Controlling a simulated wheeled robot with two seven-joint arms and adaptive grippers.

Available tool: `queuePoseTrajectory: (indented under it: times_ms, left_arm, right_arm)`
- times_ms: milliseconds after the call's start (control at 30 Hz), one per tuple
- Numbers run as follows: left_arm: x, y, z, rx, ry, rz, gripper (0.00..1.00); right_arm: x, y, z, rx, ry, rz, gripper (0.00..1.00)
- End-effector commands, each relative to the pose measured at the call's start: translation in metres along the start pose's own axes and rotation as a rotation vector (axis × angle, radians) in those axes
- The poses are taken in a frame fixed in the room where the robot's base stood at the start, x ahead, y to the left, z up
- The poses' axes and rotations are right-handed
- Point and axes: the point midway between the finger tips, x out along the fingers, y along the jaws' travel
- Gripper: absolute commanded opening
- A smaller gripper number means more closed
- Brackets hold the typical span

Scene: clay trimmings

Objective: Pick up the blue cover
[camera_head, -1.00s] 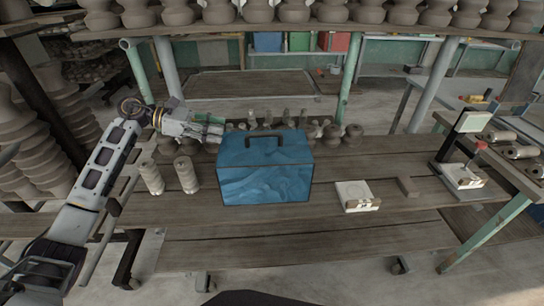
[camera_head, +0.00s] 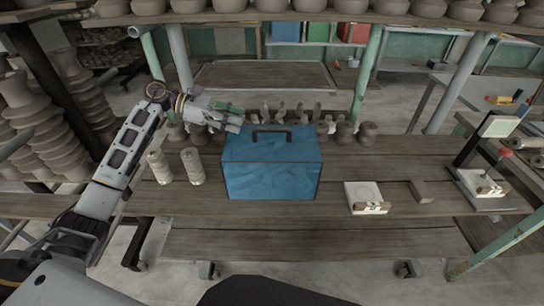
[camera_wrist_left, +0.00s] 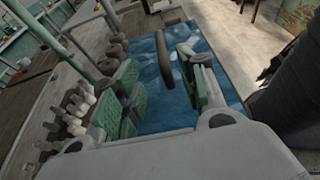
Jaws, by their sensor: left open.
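The blue cover (camera_head: 270,168) is a box-shaped blue cover with dark edges and a dark handle (camera_head: 271,134) on top. It stands upright on the wooden table, near the middle. My left gripper (camera_head: 238,120) is at the cover's upper left back corner, above the table. In the left wrist view the blue cover (camera_wrist_left: 160,75) lies beyond the fingers, with its handle (camera_wrist_left: 164,60) standing between and ahead of the green-padded fingers (camera_wrist_left: 160,95). The left gripper is open and holds nothing. The right gripper is not in view.
Two clay cylinders (camera_head: 193,166) stand left of the cover. Several small clay pieces (camera_head: 298,112) line up behind it. A white device (camera_head: 366,197) and a grey block (camera_head: 421,192) lie to the right, near a stand with a screen (camera_head: 487,180). The table front is clear.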

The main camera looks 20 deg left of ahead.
Motion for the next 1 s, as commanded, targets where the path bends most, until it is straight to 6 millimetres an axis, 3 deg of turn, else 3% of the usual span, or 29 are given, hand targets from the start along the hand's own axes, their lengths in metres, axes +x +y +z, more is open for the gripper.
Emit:
queuePoseTrajectory:
  times_ms: [500, 1000]
  left_arm:
    - [0.061, -0.001, 0.001, 0.0, -0.002, -0.001, 0.41]
    - [0.07, -0.001, 0.001, 0.0, -0.001, -0.001, 0.41]
  right_arm:
    - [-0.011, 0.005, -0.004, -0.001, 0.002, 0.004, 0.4]
    - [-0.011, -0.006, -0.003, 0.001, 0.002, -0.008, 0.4]
